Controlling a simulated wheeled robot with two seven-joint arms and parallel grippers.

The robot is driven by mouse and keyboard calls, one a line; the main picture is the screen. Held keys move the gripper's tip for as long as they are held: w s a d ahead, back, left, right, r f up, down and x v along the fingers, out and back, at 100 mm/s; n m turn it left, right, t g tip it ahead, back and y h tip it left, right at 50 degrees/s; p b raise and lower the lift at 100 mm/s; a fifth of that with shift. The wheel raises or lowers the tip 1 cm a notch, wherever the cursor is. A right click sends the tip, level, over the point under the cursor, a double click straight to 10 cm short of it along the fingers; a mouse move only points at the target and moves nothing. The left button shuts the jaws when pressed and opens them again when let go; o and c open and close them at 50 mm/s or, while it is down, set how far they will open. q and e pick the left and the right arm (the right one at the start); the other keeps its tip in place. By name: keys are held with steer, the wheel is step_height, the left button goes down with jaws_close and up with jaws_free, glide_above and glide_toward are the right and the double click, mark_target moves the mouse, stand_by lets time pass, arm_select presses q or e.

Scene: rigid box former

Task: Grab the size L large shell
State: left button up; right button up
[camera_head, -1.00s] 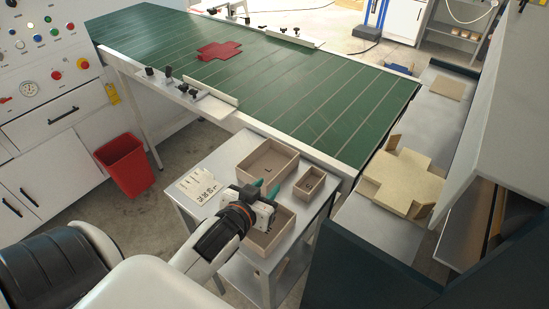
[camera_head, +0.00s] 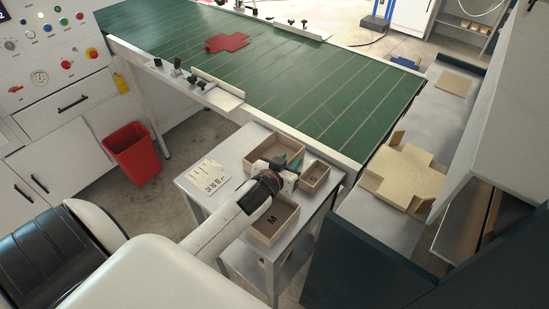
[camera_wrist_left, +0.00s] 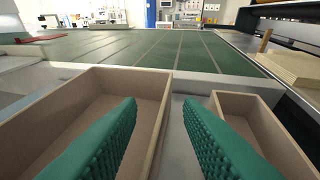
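The large box shell (camera_head: 282,147) is the biggest of the brown open-topped shells and sits at the back left of the small grey table. My left forearm and gripper partly hide it in the head view, so its letter is covered. It also shows on the left in the left wrist view (camera_wrist_left: 130,82). My left gripper (camera_head: 291,163) is open, pointing toward the conveyor. In the left wrist view its green fingers (camera_wrist_left: 160,105) stand on either side of the large shell's right wall, which is not gripped. My right gripper is not in view.
The small S shell (camera_head: 316,181) stands close to the right, with a narrow gap to the large one. The M shell (camera_head: 264,240) lies in front. A card with letters (camera_head: 206,176) lies at the table's left. The green conveyor (camera_head: 300,85) borders the table behind.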

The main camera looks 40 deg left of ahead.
arm_select(q)
jaws_close()
steer(key=shift+r, duration=0.1)
